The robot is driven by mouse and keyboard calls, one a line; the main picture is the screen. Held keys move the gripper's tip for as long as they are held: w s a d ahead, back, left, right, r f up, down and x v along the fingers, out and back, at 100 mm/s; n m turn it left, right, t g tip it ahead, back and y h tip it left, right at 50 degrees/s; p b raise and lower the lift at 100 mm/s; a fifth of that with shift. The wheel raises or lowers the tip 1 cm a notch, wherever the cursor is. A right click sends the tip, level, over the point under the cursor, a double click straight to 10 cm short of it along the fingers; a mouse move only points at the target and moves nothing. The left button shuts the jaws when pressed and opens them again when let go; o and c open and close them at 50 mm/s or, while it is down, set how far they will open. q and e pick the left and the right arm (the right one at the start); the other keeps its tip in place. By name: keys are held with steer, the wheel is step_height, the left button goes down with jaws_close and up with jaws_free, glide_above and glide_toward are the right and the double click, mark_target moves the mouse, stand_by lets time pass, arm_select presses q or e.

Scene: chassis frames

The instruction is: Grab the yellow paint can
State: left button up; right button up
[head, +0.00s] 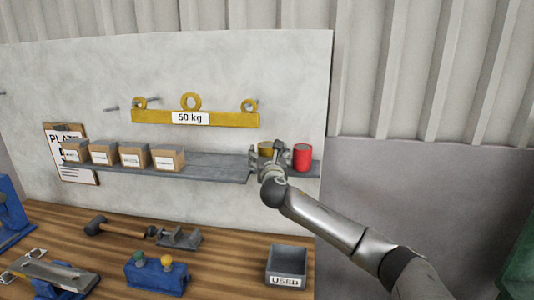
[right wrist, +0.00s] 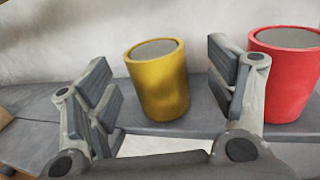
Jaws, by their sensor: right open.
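The yellow paint can (right wrist: 160,85) stands on the grey shelf, with a grey top. In the right wrist view it sits between the two open fingers of my right gripper (right wrist: 168,95), with visible gaps on both sides. In the head view the yellow can (head: 265,148) is mostly hidden behind my right gripper (head: 268,162), which is at the shelf's right part. A red can (right wrist: 288,75) stands to the right of the yellow one, just beyond the right finger. The red can also shows in the head view (head: 302,157). My left gripper is not in view.
The grey shelf (head: 215,168) carries several small cardboard boxes (head: 135,155) at left. A yellow 50 kg bar (head: 150,117) is on the wall above. Below, the wooden bench (head: 225,262) holds a mallet, a blue block and a grey bin (head: 287,265) marked USED.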

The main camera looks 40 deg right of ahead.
mark_target(267, 152)
steer(key=shift+a+p+x, duration=0.2)
steer(key=shift+p+x, duration=0.35)
steer(key=shift+x, duration=1.35)
steer(key=shift+w, duration=0.15)
steer(key=shift+r, duration=0.1)
steer(key=shift+c, duration=0.4)
steer(key=c, duration=1.2)
